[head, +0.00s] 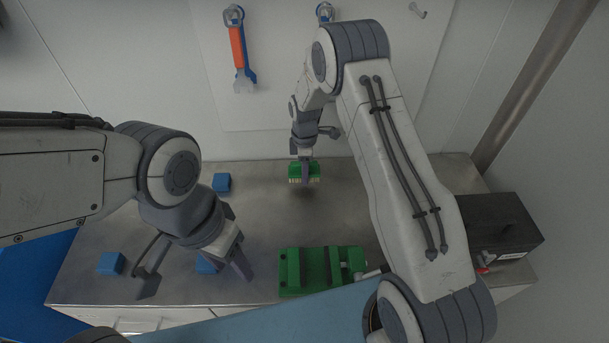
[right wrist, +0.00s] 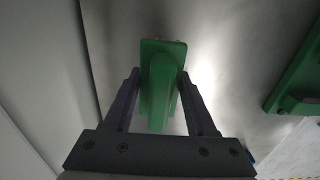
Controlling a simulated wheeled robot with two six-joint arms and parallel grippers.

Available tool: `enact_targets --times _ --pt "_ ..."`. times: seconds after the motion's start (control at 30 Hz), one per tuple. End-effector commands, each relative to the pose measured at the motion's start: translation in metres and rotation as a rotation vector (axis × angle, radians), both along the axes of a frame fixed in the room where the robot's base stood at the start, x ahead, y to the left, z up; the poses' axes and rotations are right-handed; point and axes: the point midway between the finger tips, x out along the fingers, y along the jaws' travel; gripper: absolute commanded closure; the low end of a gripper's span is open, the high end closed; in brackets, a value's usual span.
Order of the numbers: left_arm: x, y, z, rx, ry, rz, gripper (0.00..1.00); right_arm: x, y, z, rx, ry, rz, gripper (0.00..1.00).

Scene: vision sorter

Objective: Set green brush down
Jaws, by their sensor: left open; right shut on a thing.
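The green brush (head: 304,173) has a green body and pale bristles that face down in the head view. My right gripper (head: 304,160) is shut on it near the back of the metal table (head: 265,215). The brush appears to be a little above the table, with a dark shadow just below it. In the right wrist view the brush (right wrist: 162,88) sits between the two fingers (right wrist: 158,105). My left gripper (head: 195,273) is open over the front left of the table, with a blue block (head: 206,266) partly hidden by it.
A green vise (head: 290,272) stands at the table's front middle; its edge shows in the right wrist view (right wrist: 300,75). Blue blocks lie at the back left (head: 221,182) and front left (head: 111,263). A dark box (head: 500,222) stands at right. An orange-handled tool (head: 238,48) hangs on the wall.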

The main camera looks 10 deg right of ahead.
Motion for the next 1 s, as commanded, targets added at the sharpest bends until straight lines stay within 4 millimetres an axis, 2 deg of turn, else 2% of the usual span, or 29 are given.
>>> enact_targets --times 0.1,0.23,0.63,0.67,0.7,0.73,1.0 --pt "0.0 0.0 0.014 0.0 0.0 -0.002 0.5 -0.002 0.0 -0.016 -0.001 0.007 0.0 1.0" --pt "0.0 0.0 0.019 0.0 0.0 -0.003 0.5 -0.001 0.0 -0.031 0.0 0.004 0.001 1.0" --pt "0.0 0.0 0.013 0.0 0.0 -0.003 0.5 -0.001 0.0 -0.039 0.0 0.001 0.001 1.0" --pt "0.0 0.0 0.013 0.0 0.0 -0.003 0.5 -0.001 0.0 -0.039 0.0 0.001 0.001 0.4" --pt "0.0 0.0 0.014 0.0 0.0 -0.003 0.5 -0.001 0.0 -0.038 0.0 0.001 0.001 0.24" --pt "0.0 0.0 0.014 0.0 0.0 -0.003 0.5 -0.001 0.0 -0.038 0.0 0.001 0.001 0.13" --pt "0.0 0.0 0.015 0.0 0.0 -0.002 0.5 -0.001 0.0 -0.038 0.0 0.001 0.001 0.13"
